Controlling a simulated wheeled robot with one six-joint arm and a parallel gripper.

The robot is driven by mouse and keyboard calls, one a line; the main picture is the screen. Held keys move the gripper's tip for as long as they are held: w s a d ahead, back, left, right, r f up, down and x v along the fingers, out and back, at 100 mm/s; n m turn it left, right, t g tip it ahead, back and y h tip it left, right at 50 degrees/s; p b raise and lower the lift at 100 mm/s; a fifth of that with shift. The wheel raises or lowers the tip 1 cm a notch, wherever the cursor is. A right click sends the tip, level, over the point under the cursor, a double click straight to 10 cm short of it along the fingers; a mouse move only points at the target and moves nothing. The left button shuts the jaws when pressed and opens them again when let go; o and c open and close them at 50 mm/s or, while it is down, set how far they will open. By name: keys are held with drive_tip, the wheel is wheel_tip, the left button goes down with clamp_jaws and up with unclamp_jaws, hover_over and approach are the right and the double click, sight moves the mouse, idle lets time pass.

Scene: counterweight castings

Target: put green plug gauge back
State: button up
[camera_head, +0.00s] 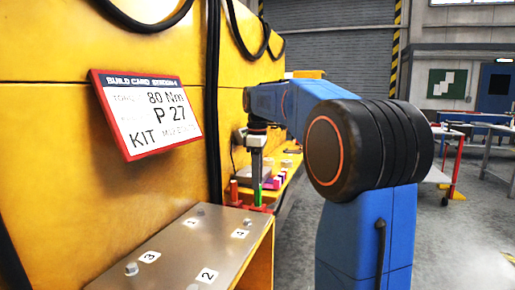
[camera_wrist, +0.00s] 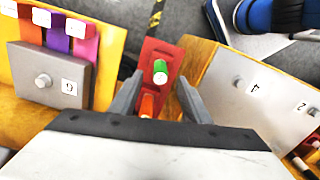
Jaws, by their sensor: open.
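The green plug gauge (camera_wrist: 160,68) stands in a red holder (camera_wrist: 150,52) in the wrist view, with a pale end facing the camera. An orange-red piece (camera_wrist: 147,104) sits in the same holder, nearer my wrist. My gripper (camera_wrist: 160,88) is open, with one finger on each side of the holder. I see no finger touching the green gauge. In the head view my gripper (camera_head: 256,172) points down just above the green piece (camera_head: 257,192). How deep the gauge sits in the holder is hidden.
A metal plate with numbered labels (camera_head: 190,243) lies at the front left. A yellow wall with a sign (camera_head: 147,112) and hanging cables is close on the left.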

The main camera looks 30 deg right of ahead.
wheel_tip(320, 180, up, 19)
idle(1.3)
drive_tip(key=shift+f, duration=0.15)
